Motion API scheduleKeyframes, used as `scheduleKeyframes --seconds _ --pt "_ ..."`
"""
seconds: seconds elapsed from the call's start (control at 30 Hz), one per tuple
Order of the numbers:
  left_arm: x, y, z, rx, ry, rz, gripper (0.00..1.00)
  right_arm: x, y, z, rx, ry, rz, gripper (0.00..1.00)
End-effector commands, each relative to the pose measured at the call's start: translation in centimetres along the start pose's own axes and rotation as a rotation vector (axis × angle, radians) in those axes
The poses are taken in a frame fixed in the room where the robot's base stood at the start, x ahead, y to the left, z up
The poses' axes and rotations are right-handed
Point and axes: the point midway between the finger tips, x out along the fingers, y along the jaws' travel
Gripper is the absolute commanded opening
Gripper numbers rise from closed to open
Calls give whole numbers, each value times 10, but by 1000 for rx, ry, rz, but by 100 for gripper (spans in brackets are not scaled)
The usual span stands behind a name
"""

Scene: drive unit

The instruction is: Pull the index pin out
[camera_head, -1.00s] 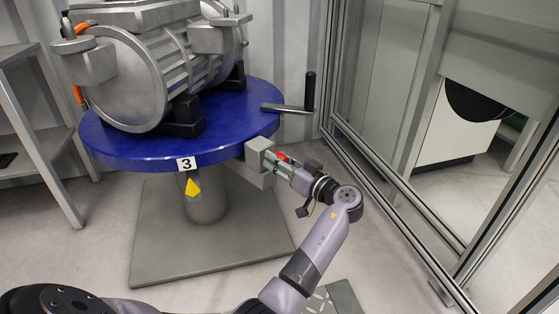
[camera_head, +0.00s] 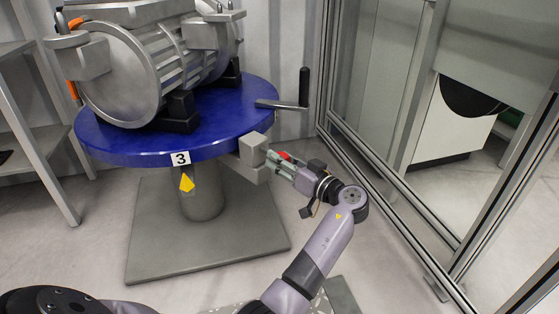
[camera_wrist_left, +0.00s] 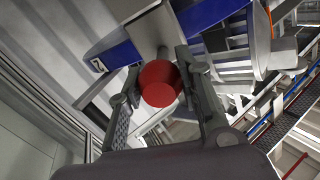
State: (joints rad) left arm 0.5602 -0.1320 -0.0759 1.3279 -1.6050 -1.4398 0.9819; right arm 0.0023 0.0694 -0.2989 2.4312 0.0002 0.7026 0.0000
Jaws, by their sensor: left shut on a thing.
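The index pin shows as a red knob (camera_head: 284,156) beside a grey block (camera_head: 252,152) at the edge of the blue turntable (camera_head: 130,148). My left gripper (camera_head: 276,162) is shut on the knob, to the right of the block. In the left wrist view the round red knob (camera_wrist_left: 160,84) sits between the two fingers of my left gripper (camera_wrist_left: 158,80). A short stem shows between the knob and the grey block behind it (camera_wrist_left: 150,30). How deep the pin sits in the block is hidden. My right gripper is not in view.
A large grey drive unit (camera_head: 125,85) stands on the turntable. A crank handle with a black grip (camera_head: 304,88) sticks out at the table's right. A glazed frame (camera_head: 385,190) runs along the right. Open floor (camera_head: 385,265) lies between it and my left arm.

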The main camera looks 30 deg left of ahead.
Motion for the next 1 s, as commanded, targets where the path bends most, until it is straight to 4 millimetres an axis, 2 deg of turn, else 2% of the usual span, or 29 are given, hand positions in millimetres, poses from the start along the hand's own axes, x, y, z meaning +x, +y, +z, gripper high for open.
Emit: scheduleKeyframes --seconds 0.07,0.1,0.4,0.77,0.87,1.0 --pt "-3 2 1 1 -4 6 0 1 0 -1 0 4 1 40" --pt "-3 2 2 1 -4 6 33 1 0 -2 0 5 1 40" --pt "-2 1 1 1 -3 4 53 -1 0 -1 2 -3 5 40" --pt "-1 0 -3 -1 -3 3 54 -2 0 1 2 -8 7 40" --pt "-1 -3 -15 -5 -2 3 54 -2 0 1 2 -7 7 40" --pt "-1 -10 -41 -5 -3 4 54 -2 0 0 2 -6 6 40"
